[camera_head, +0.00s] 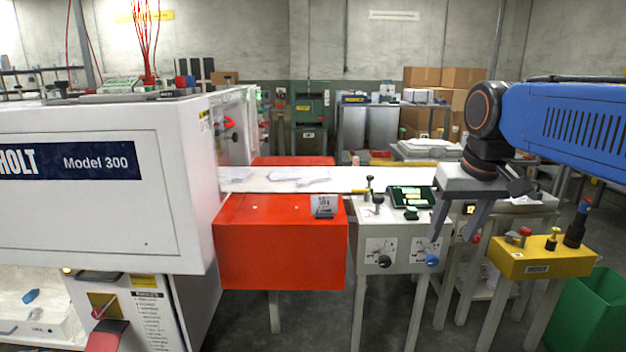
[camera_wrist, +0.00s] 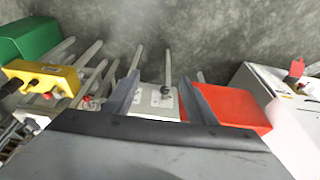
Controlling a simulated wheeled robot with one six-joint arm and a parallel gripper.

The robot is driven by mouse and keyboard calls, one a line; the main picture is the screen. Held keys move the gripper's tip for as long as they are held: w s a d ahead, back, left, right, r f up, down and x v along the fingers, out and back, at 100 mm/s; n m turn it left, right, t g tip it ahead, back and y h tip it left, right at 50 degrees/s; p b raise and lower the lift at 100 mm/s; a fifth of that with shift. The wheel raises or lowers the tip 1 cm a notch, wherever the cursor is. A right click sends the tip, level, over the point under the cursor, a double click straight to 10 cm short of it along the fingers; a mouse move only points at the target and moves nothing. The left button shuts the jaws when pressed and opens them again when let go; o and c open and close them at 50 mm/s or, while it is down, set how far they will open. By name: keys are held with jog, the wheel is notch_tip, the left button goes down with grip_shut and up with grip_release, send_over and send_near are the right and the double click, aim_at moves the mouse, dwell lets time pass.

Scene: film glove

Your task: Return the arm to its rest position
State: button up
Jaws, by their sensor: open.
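My blue arm (camera_head: 570,120) reaches in from the right in the head view. My gripper (camera_head: 455,225) hangs below it with two grey fingers spread apart and nothing between them. It is in front of the right part of the white control box (camera_head: 375,252), and a finger covers part of that box. In the wrist view my gripper (camera_wrist: 165,95) also shows two separated fingers, with the white control box (camera_wrist: 153,104) seen between them. I cannot tell how far the fingers are from the box.
A red box (camera_head: 280,250) stands left of the control box, beside the large white machine (camera_head: 90,220). A yellow box (camera_head: 535,262) with knobs and a green bin (camera_head: 590,315) stand at the right. Cardboard boxes (camera_head: 440,78) are stacked behind. Dark floor shows between the stands.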

jog(key=s+d+f+t, duration=0.1)
jog(key=s+f, duration=1.5)
jog(key=f, duration=0.1)
jog(key=shift+s+f, duration=0.2)
jog(key=shift+s, duration=0.1)
dwell(0.8)
